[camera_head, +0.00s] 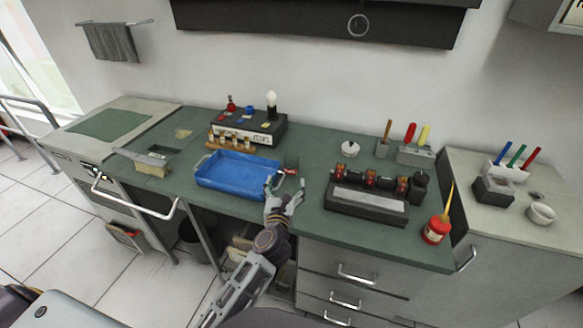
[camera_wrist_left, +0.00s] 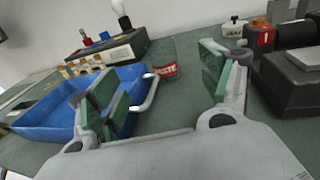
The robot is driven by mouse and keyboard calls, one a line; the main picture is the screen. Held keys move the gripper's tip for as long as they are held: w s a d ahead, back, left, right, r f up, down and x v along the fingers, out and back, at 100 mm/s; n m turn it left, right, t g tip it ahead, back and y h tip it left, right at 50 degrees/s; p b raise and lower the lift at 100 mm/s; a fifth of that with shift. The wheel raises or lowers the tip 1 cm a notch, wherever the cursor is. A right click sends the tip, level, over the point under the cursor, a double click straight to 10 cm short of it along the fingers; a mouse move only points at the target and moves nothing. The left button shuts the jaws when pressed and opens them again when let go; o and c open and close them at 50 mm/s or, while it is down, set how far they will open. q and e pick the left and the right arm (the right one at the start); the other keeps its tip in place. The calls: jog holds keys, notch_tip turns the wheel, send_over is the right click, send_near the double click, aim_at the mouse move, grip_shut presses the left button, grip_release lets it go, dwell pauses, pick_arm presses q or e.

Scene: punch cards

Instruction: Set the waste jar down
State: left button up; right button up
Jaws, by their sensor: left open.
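The waste jar (camera_head: 291,163) is a small clear jar standing upright on the green bench top, just right of the blue tray (camera_head: 238,171). In the left wrist view, the jar (camera_wrist_left: 166,71) shows its red label with white lettering, beyond the gap between the fingers. My left gripper (camera_head: 285,184) is open and empty, on the near side of the jar and apart from it. In the left wrist view, its green-padded fingers (camera_wrist_left: 160,88) stand wide apart. My right gripper is not in view.
The tray's right handle (camera_wrist_left: 148,92) is close to the left finger. A black device with red-banded rollers (camera_head: 368,193) stands to the right. A box with a bulb (camera_head: 250,130) and a rack of small bottles (camera_head: 230,141) are behind. Bare bench (camera_head: 312,205) lies between gripper and device.

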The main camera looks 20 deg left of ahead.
aim_at(291, 162)
pick_arm(q)
jog(key=shift+w, duration=0.15)
jog(key=shift+w+a, duration=0.15)
jog(key=shift+w, duration=0.8)
jog(key=shift+w+a, duration=0.15)
jog(key=shift+w, duration=0.8)
jog(key=shift+w+a+f, duration=0.1)
jog(key=shift+w+a, duration=0.1)
jog(key=shift+w, duration=0.9)
jog(key=shift+w+a+f, duration=0.1)
jog(key=shift+w+a, duration=0.1)
jog(key=shift+w, duration=0.9)
jog(key=shift+w, duration=0.1)
jog(key=shift+w+a+f+p, duration=0.15)
jog(key=shift+w+a, duration=0.1)
jog(key=shift+w, duration=1)
jog(key=shift+w+a+r+p, duration=0.1)
jog(key=shift+w+a+p, duration=0.1)
jog(key=shift+w, duration=1)
jog(key=c, duration=1.3)
